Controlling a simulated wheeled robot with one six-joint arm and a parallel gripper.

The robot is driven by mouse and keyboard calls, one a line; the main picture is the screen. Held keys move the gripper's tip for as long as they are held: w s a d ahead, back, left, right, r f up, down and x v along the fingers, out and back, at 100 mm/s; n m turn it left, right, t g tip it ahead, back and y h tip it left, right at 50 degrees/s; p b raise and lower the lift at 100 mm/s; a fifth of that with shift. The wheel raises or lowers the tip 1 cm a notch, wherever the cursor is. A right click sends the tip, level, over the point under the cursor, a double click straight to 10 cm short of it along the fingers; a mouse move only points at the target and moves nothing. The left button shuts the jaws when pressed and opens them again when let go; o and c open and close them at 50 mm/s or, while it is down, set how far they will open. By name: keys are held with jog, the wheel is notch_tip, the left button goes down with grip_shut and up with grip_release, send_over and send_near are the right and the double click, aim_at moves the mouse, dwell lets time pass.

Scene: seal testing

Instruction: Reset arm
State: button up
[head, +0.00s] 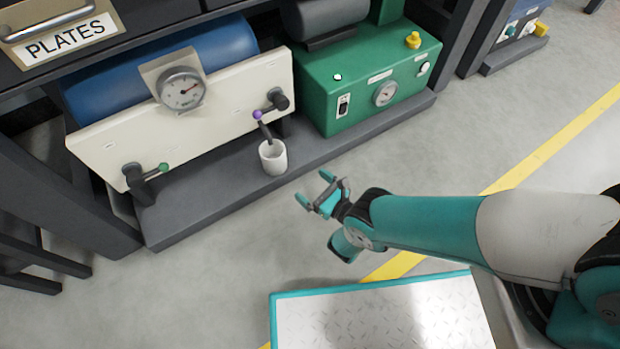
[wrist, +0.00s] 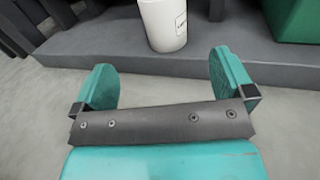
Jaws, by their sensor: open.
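My gripper (head: 316,192) is open and empty, held over the grey floor in front of the bench's low shelf, at the end of my teal and white arm. In the wrist view its two teal fingers (wrist: 164,82) stand wide apart with nothing between them. A white cup (head: 273,157) stands upright on the dark shelf, beyond and to the left of my gripper, apart from it. The cup also shows in the wrist view (wrist: 163,25), ahead of the fingers, with its top cut off.
A cream panel (head: 215,105) with a gauge (head: 181,88) and green- and purple-tipped valve levers stands behind the cup. A green box (head: 365,75) with a gauge is right of it. The dark shelf edge (head: 210,215) lies ahead. My teal-edged deck plate is below.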

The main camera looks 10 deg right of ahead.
jog(key=shift+s+d, duration=0.1)
jog(key=shift+d, duration=0.2)
